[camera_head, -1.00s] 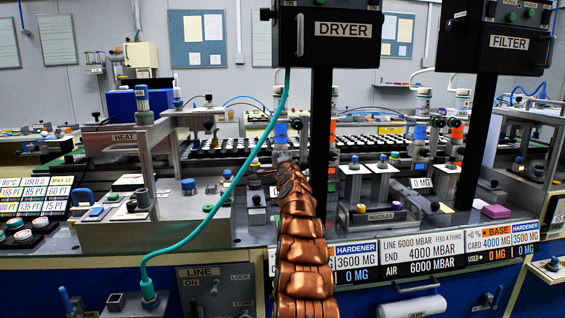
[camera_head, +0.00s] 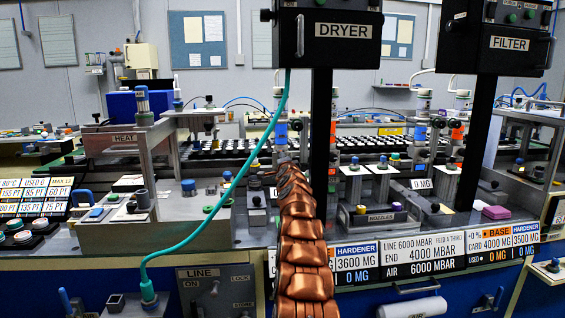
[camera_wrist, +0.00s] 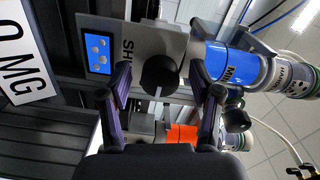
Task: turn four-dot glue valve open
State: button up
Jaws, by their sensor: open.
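In the wrist view a blue tag with white dots (camera_wrist: 97,50) sits on a grey plate (camera_wrist: 135,45) lettered "SHU", the rest covered. A round black valve knob (camera_wrist: 160,76) stands on this plate, right of the tag. My gripper (camera_wrist: 160,98) is open, its two dark purple fingers apart on the left and right of the knob. The knob shows in the gap, and I see no finger closed on it. In the head view my copper arm reaches to the bench, and its gripper end cannot be made out behind the arm and post.
A blue-banded cylinder (camera_wrist: 228,62) lies close to the right finger in the wrist view, with an orange part (camera_wrist: 182,133) below. A white "0 MG" sign (camera_wrist: 22,50) is at left.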

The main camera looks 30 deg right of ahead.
jog(key=shift+s+a+r, duration=0.1)
jog(key=shift+a+r, duration=0.05)
jog(key=v, duration=0.7)
dwell(1.1)
jog(key=shift+s, duration=0.2)
dwell(0.7)
